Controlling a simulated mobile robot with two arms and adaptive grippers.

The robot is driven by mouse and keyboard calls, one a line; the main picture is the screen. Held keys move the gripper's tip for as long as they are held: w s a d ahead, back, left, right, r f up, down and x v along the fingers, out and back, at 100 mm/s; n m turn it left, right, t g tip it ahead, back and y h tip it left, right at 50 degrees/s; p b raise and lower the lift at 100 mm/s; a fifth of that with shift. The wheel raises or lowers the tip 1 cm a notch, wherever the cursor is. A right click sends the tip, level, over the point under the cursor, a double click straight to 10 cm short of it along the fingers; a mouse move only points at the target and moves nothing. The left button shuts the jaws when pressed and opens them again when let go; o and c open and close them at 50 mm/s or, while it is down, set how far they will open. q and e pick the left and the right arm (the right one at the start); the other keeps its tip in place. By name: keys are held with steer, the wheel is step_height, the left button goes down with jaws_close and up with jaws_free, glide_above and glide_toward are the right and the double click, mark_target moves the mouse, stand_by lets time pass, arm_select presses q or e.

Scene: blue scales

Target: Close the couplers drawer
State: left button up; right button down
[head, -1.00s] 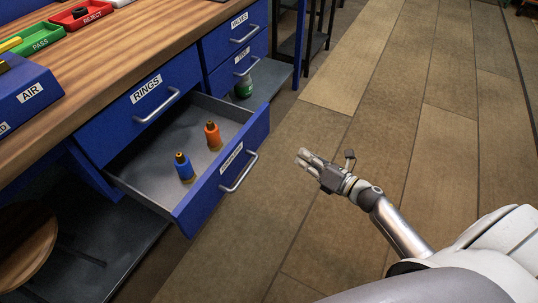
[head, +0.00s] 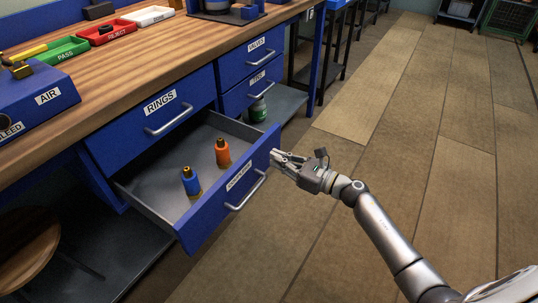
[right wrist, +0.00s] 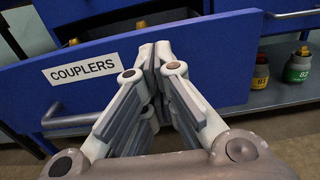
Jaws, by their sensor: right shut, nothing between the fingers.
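The couplers drawer (head: 225,205) stands pulled out below the rings drawer in the head view. A blue coupler (head: 191,183) and an orange coupler (head: 222,153) stand upright inside it. Its front also shows in the right wrist view (right wrist: 225,60), with the COUPLERS label and part of the bar handle (right wrist: 65,118) to the left. My right gripper (head: 276,158) is shut and empty. Its fingertips (right wrist: 154,55) are at the drawer front near its far right end, right of the label; I cannot tell whether they touch. My left gripper is not in view.
The shut rings drawer (head: 155,110) is above, under the wooden bench top (head: 140,62). Shut drawers and a lower shelf with a green bottle (head: 257,109) are further right. A round stool (head: 25,250) is at lower left. The floor (head: 400,150) at right is clear.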

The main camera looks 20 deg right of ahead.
mark_target(261, 152)
steer(key=shift+x, duration=1.7)
